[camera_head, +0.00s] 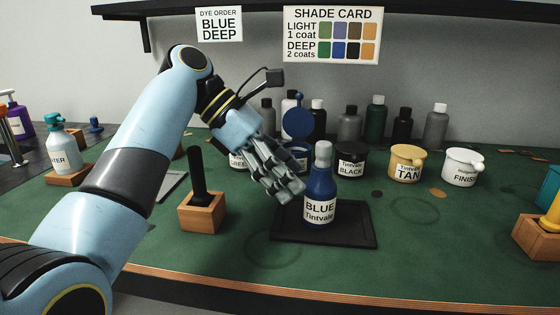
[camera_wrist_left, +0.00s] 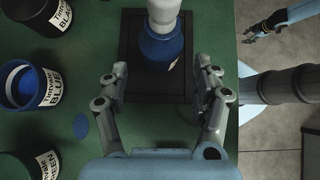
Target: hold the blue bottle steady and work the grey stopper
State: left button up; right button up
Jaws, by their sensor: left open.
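The blue bottle (camera_head: 321,184), labelled BLUE Tintvale, stands upright on a dark tray (camera_head: 350,234). Its grey stopper (camera_head: 323,154) sits on top of the neck. My left gripper (camera_head: 291,190) is open just left of the bottle in the head view. In the left wrist view the bottle (camera_wrist_left: 160,49) and stopper (camera_wrist_left: 163,12) lie just beyond the open fingertips (camera_wrist_left: 162,72), roughly centred between them, and the fingers do not close on it. My right gripper (camera_wrist_left: 262,27) shows small at the top right of the wrist view, away from the bottle; its opening is unclear.
An open blue pot (camera_head: 298,152) with its lid raised stands behind the left gripper, beside black (camera_head: 350,163), tan (camera_head: 407,163) and white (camera_head: 462,167) pots. A wooden block with a black handle (camera_head: 199,208) stands to the left. The green bench in front of the tray is clear.

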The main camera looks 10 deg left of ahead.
aim_at(313, 196)
pick_arm(q)
jog(key=x, duration=0.6)
jog(key=shift+r, duration=0.1)
grip_shut()
dwell(0.3)
dwell(1.0)
jog(key=shift+o, duration=0.6)
grip_release()
jog(key=shift+c, duration=0.4)
grip_shut()
